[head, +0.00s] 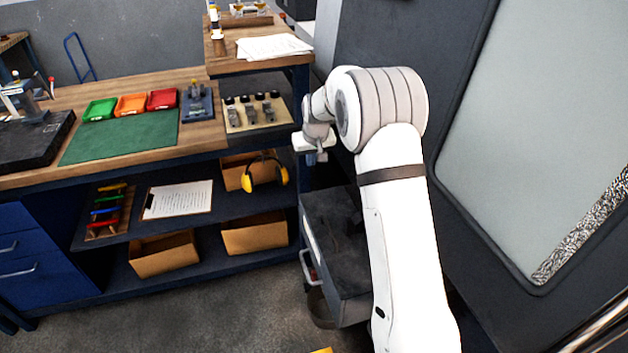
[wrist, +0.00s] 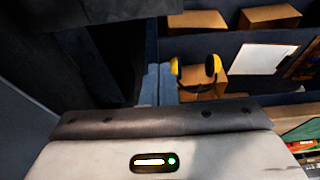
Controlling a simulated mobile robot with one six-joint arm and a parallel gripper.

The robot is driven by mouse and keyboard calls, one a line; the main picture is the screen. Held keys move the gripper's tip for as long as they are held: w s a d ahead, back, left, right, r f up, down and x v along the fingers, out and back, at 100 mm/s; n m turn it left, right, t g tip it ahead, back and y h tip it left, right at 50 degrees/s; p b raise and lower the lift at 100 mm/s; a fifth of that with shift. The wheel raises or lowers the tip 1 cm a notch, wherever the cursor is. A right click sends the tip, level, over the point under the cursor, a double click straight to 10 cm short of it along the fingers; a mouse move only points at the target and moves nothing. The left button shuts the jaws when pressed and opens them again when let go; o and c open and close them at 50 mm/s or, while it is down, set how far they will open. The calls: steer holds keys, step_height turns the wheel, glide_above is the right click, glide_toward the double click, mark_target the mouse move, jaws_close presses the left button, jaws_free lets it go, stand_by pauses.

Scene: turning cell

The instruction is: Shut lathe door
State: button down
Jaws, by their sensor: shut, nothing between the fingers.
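The lathe door (head: 455,150) appears to be the dark panel with a large pale grey window at the right of the head view. Its full outline is cut off, so I cannot tell how far it stands open. My gripper (head: 316,150) is left of this panel, apart from it, near the right end of the workbench. It is small in the head view, and it is shut and empty. In the wrist view its pale housing with a small green light fills the bottom, and the fingertips cannot be made out.
The workbench (head: 140,155) at left carries red, orange and green trays and a green mat. A grey drawer cabinet (head: 335,235) stands beside my arm. Open floor lies at front left.

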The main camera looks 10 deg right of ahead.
steer(key=s+p+x, duration=0.2)
steer(key=p+x, duration=0.1)
steer(key=x, duration=0.8)
steer(key=shift+f+p, duration=0.4)
steer(key=shift+f, duration=0.3)
steer(key=shift+d, duration=0.15)
